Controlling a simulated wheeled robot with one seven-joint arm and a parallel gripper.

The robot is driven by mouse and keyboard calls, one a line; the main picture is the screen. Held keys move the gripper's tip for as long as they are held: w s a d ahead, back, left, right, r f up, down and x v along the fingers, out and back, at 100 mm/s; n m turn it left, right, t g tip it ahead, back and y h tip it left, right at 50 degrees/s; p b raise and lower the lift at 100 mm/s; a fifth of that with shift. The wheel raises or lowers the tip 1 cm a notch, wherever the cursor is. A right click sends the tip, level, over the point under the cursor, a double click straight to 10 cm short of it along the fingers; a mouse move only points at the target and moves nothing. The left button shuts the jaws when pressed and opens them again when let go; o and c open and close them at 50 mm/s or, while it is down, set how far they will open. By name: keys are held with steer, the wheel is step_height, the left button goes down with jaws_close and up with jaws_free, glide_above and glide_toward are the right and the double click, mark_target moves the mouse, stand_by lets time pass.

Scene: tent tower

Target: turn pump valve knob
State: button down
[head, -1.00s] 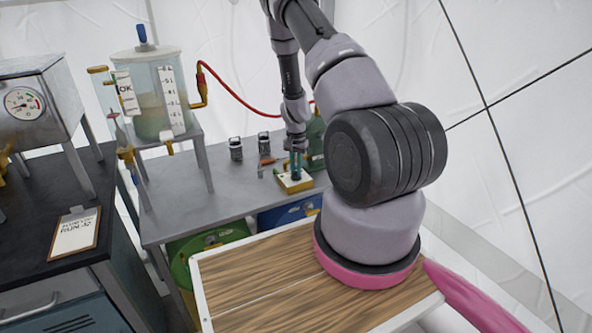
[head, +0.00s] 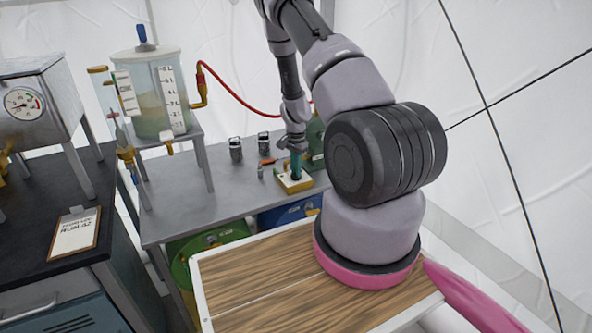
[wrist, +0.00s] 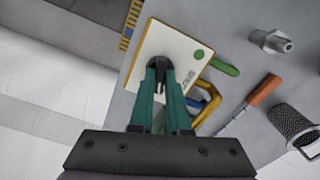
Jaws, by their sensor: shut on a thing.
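The pump valve knob is a small dark knob (wrist: 159,68) on a white-topped box with yellow sides (wrist: 186,47) in the wrist view. The same box (head: 294,187) sits on the grey bench in the head view, where the knob itself is hidden by the fingers. My gripper (wrist: 161,72) points down at the box, its teal fingers shut on the knob. It also shows in the head view (head: 296,177). The box top has a green dot and small print, too small to read.
The grey bench (head: 215,200) holds a clear tank (head: 155,95) on a stand with a red hose (head: 235,93). An orange-handled tool (wrist: 264,91), a metal fitting (wrist: 271,41) and a mesh canister (wrist: 293,127) lie near the box. A wooden-topped table (head: 270,290) is in front.

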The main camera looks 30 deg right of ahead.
steer(key=c, duration=0.9)
jaws_free()
step_height(320, 180, up, 11)
steer(key=shift+f, duration=0.1)
